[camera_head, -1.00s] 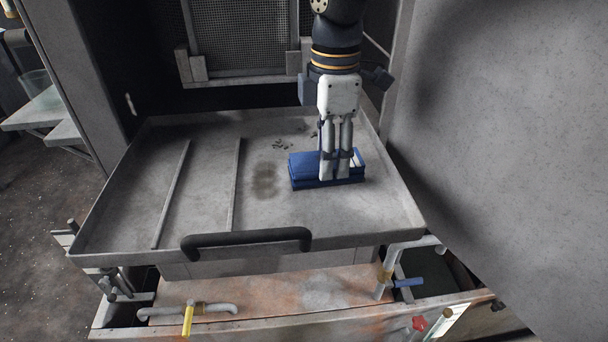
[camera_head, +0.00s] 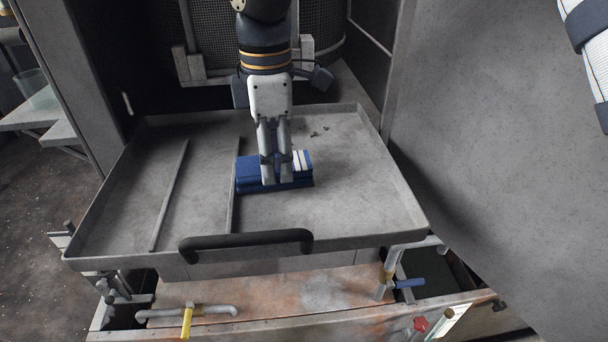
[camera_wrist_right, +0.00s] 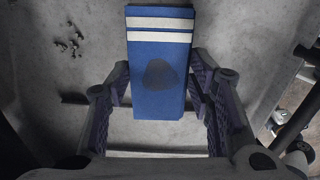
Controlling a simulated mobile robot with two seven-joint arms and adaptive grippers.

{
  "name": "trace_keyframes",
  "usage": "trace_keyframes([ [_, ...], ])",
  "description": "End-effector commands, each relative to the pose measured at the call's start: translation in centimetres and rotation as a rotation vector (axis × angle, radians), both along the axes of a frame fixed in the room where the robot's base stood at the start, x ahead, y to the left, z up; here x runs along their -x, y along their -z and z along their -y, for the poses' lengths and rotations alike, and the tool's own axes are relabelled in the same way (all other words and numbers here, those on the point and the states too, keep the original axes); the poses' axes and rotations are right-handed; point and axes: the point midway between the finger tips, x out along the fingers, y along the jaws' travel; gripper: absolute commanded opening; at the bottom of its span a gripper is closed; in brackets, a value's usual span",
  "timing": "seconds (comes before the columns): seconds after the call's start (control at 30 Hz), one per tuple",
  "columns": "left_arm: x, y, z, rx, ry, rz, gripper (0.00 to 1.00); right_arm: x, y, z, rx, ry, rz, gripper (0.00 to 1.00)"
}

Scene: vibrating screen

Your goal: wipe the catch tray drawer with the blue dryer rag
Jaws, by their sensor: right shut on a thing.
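The catch tray drawer (camera_head: 350,215) is a wide grey metal tray with a black handle (camera_head: 246,241) at its front. The folded blue dryer rag (camera_head: 246,172), with white stripes at one end, lies flat on the tray floor right of its raised ribs. My right gripper (camera_head: 277,180) points down and is shut on the rag. The wrist view shows the rag (camera_wrist_right: 158,100) between the fingers (camera_wrist_right: 160,105), with a dark patch on its face. A few dark crumbs (camera_head: 319,132) lie behind the rag. The tray floor under the rag is hidden. My left gripper is out of view.
A mesh screen (camera_head: 222,25) stands behind the tray. A big grey panel (camera_head: 490,130) rises close on the right. A pipe with a yellow handle (camera_head: 187,320) and a blue-handled valve (camera_head: 408,283) sit below the tray front. The tray's right side is clear.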

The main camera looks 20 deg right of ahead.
Motion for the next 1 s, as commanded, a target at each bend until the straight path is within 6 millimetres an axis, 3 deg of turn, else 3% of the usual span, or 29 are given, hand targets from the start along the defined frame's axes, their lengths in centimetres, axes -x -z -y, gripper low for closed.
trace_keyframes([
  [0.23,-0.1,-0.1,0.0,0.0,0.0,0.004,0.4,-0.2,-0.5,-0.5,-0.013,-0.002,0.012,0.22],
  [0.6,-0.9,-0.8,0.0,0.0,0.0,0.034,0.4,-0.2,-5.0,-0.4,-0.01,-0.002,0.013,0.22],
  [1.0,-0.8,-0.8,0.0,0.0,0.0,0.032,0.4,-0.1,-5.2,-0.3,-0.009,-0.001,0.008,0.22],
])
